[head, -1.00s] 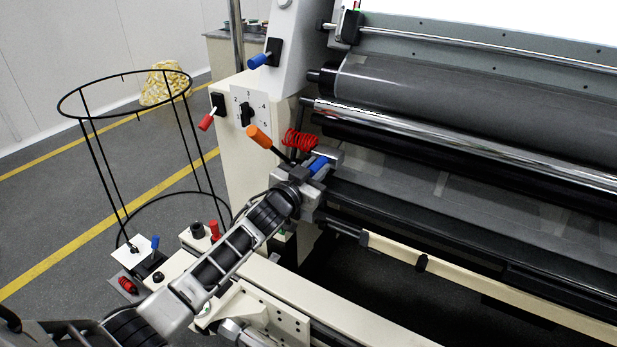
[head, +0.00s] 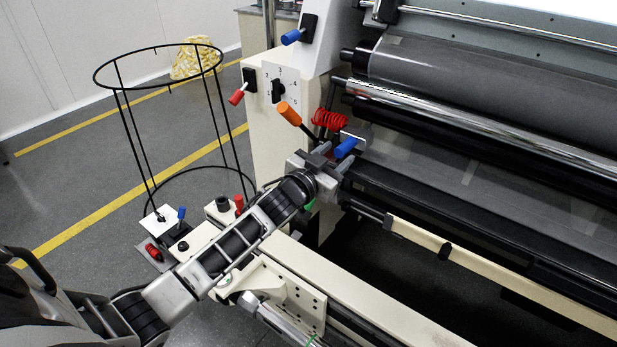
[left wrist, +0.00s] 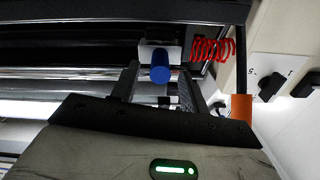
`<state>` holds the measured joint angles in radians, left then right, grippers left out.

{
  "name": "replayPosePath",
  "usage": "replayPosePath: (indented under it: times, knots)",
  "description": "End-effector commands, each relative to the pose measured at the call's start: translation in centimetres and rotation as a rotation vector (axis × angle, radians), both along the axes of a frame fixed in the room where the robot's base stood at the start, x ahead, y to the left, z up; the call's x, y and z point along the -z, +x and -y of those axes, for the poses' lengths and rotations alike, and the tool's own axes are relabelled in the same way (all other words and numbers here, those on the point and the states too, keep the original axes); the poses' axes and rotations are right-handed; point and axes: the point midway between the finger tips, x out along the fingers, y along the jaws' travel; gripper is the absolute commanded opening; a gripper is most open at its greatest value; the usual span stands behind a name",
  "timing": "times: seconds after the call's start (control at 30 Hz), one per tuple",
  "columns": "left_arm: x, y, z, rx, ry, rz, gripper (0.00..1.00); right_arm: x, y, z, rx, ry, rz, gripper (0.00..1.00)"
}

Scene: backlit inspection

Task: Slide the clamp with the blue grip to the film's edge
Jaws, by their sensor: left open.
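The clamp's blue grip (head: 345,147) stands out from a pale metal plate at the left end of the machine's rail. In the left wrist view the blue grip (left wrist: 160,67) lies between my two finger tips, with the plate (left wrist: 149,51) behind it. My left gripper (head: 326,157) is open around or just in front of the grip; contact is not clear. The grey film (head: 490,100) runs over the rollers to the right, and its left edge shows near the roller's end. My right gripper is not in view.
An orange-handled lever (head: 289,112) and a red coiled cord (head: 330,119) are close to my left gripper. Another blue-handled lever (head: 292,37) is higher on the machine. A black wire hoop stand (head: 150,190) is at left. A cream beam (head: 480,275) crosses the front.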

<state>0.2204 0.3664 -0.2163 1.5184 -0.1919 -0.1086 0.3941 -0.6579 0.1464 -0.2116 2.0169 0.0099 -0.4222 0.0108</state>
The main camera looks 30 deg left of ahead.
Motion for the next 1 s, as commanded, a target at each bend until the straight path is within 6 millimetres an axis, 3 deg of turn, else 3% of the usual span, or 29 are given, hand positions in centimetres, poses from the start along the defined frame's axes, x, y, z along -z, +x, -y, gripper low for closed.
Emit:
replayPosePath:
  times: [0.3, 0.5, 0.7, 1.0]
  knots:
    - [0.3, -7.9, -1.0, 0.001, 0.002, -0.004, 0.45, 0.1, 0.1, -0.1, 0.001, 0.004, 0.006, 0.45]
    - [0.1, -11.0, -1.3, 0.001, 0.0, -0.002, 0.45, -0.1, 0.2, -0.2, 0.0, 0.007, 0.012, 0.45]
    - [0.0, -12.0, -1.5, 0.0, 0.0, -0.001, 0.45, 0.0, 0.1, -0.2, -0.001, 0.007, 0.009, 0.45]
    - [0.0, -12.1, -1.5, 0.0, 0.0, -0.001, 0.45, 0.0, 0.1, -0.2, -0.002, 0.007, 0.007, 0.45]
